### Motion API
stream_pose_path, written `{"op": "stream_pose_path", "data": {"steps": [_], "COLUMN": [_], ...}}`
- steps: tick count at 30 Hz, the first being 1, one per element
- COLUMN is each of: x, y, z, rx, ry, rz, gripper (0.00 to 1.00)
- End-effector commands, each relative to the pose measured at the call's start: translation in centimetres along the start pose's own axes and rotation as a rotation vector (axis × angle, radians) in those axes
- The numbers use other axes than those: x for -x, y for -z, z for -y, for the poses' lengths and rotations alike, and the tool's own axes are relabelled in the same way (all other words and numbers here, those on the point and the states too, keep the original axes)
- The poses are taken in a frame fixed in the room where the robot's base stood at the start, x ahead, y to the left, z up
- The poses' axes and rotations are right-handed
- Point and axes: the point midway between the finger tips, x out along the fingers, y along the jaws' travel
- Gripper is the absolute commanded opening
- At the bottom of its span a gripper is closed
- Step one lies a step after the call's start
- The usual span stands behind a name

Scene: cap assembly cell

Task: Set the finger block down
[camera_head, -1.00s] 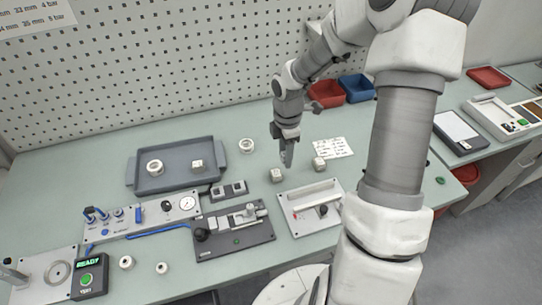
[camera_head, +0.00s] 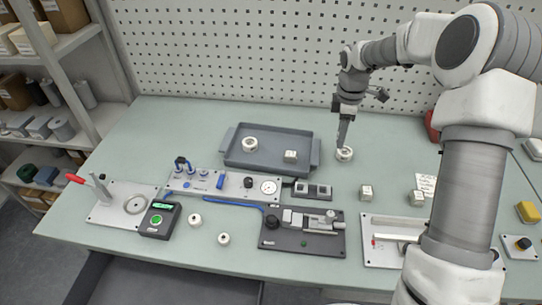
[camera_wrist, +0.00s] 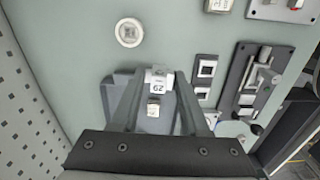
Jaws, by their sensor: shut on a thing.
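In the wrist view, my gripper (camera_wrist: 159,80) is shut on a small white block with dark printed digits, the finger block (camera_wrist: 160,78). The block sits between the two fingertips. In the head view, my gripper (camera_head: 343,146) points down at the back of the table, its tips overlapping a white ring (camera_head: 344,155) right of the tray. Its height above the table is hard to judge. The held block cannot be made out there. The grey tray (camera_head: 235,160) holds another ring (camera_head: 250,144) and a white block (camera_head: 290,156).
Two white blocks (camera_head: 366,192) (camera_head: 417,197) stand on the table to the right. A dark two-socket holder (camera_head: 313,190), a gauge panel (camera_head: 225,184) and a dark clamp fixture (camera_head: 290,240) lie in front of the tray. Bare table lies left of the tray.

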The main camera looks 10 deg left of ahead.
Motion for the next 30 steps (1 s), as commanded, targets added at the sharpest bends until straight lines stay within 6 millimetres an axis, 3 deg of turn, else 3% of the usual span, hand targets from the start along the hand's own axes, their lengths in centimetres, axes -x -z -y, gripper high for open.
{"op": "stream_pose_path", "data": {"steps": [1,6,16,30], "x": [-0.4,0.1,0.4,-5.1], "y": [1.6,5.6,9.6,19.2], "z": [-0.7,-2.2,-3.0,-4.0], "rx": [0.003,-0.002,-0.003,-0.002], "ry": [-0.003,-0.003,-0.001,-0.001], "rz": [-0.001,-0.006,-0.012,-0.012], "gripper": [0.0,0.0,0.0,0.0]}}
